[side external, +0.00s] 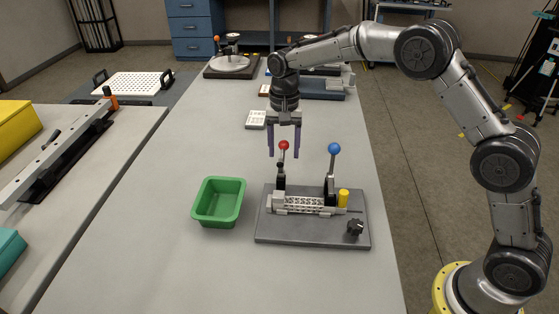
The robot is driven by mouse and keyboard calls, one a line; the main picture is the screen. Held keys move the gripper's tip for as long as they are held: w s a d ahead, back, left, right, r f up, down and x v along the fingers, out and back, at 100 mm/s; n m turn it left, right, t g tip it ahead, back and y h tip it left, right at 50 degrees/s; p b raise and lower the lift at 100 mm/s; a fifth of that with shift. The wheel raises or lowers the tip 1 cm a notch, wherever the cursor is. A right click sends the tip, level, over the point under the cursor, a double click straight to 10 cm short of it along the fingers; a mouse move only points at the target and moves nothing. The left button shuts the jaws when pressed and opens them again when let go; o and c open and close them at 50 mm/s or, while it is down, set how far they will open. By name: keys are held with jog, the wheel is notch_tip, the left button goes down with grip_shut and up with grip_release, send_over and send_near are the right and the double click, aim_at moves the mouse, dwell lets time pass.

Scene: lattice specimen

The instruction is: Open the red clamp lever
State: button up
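The red clamp lever (283,146) stands upright at the left end of a grey fixture plate (285,234), its round red knob on top. A pale lattice specimen (305,205) lies in the fixture between this lever and a blue-knobbed lever (334,149), which is also upright. My gripper (284,154) points down with its two purple fingers apart, one on each side of the red knob in this view. It is open. I cannot tell from this one view whether the knob is between the fingers in depth or whether they touch it.
A green bin (219,221) stands left of the fixture. A yellow cylinder (343,198) and a black knob (355,228) are on the plate's right side. A small white block tray (256,120) lies behind. The bench (150,240) is clear left of the bin.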

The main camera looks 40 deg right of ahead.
jog(key=shift+r, duration=0.15)
notch_tip(320, 180, up, 5)
jog(key=shift+w+f, duration=0.1)
jog(key=shift+r, duration=0.3)
dwell(1.6)
